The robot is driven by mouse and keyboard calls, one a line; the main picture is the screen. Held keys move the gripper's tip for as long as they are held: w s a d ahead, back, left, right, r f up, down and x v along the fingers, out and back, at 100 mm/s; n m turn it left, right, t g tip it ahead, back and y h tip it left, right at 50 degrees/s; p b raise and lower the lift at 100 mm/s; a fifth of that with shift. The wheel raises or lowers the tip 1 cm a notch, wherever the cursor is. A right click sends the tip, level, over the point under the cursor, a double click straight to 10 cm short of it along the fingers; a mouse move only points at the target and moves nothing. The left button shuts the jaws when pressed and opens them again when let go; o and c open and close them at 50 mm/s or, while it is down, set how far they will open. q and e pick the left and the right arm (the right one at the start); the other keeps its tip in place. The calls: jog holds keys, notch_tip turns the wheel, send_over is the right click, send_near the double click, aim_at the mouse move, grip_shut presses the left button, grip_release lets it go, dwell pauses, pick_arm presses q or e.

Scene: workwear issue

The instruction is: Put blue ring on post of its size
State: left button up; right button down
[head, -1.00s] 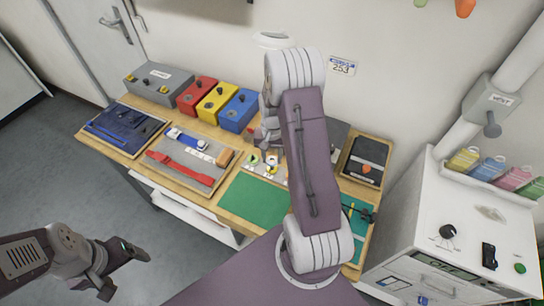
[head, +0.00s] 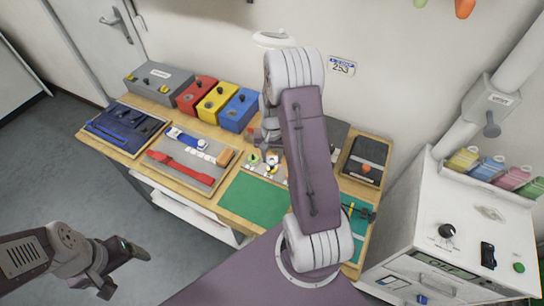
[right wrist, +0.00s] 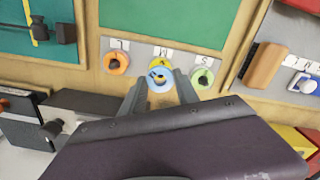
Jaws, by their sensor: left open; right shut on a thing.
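The blue ring (right wrist: 160,88) is between the fingertips of my right gripper (right wrist: 160,79), which is shut on it. In the right wrist view it overlaps a yellow ring (right wrist: 162,63) at the middle place of a grey post board (right wrist: 142,50). An orange ring (right wrist: 117,62) is on the left of that board and a green ring (right wrist: 202,77) on the right. I cannot tell whether the blue ring is around a post or above it. In the head view my arm partly hides the board. My left gripper (head: 142,252) is open and empty, away from the bench.
A green mat (head: 255,200) lies in front of the board. A grey tray (head: 190,178) with a red strap is to its left. Red, yellow and blue boxes (head: 238,108) stand behind. A white cabinet (head: 450,210) stands at the right.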

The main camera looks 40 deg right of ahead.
jog(key=shift+f+b, duration=0.45)
jog(key=shift+f, duration=0.25)
dwell(0.4)
jog(key=shift+c, duration=2.2)
grip_release()
notch_tip(320, 180, up, 7)
jog(key=p, duration=0.6)
jog(key=shift+r, duration=0.1)
